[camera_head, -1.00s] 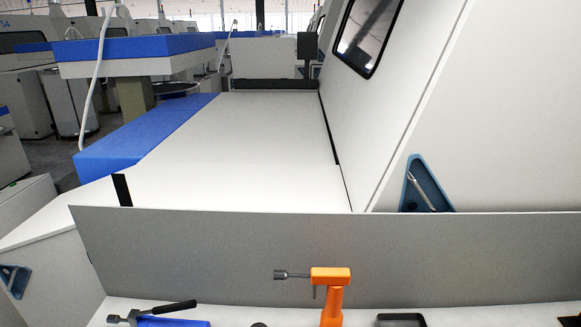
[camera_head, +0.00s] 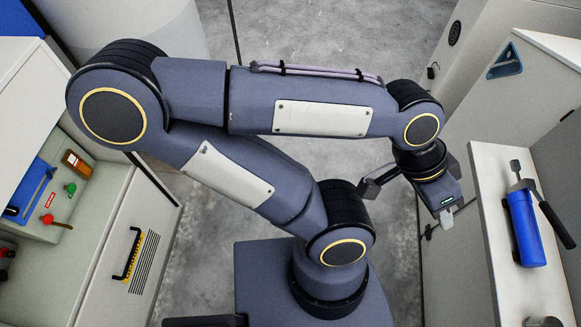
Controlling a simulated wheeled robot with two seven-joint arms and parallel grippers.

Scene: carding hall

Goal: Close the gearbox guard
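What looks like the gearbox guard is a pale panel (camera_head: 115,232) at the lower left. It carries a black bar handle (camera_head: 133,253), a yellow strip and dark slots. Beside it is an uncovered recess with a red knob (camera_head: 48,219) and a green knob (camera_head: 70,187). I cannot tell how the panel is hinged or how far open it stands. My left arm spans the middle of the view. Its gripper (camera_head: 408,205) hangs at the right with its fingers apart and nothing between them, well away from the panel. My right gripper is not in view.
A white shelf (camera_head: 508,272) at the right, close to my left gripper, holds a blue tool (camera_head: 523,229) and a black-handled hammer (camera_head: 549,212). A blue triangular recess (camera_head: 507,62) is on a machine wall beyond. Bare concrete floor (camera_head: 310,45) lies between the machines.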

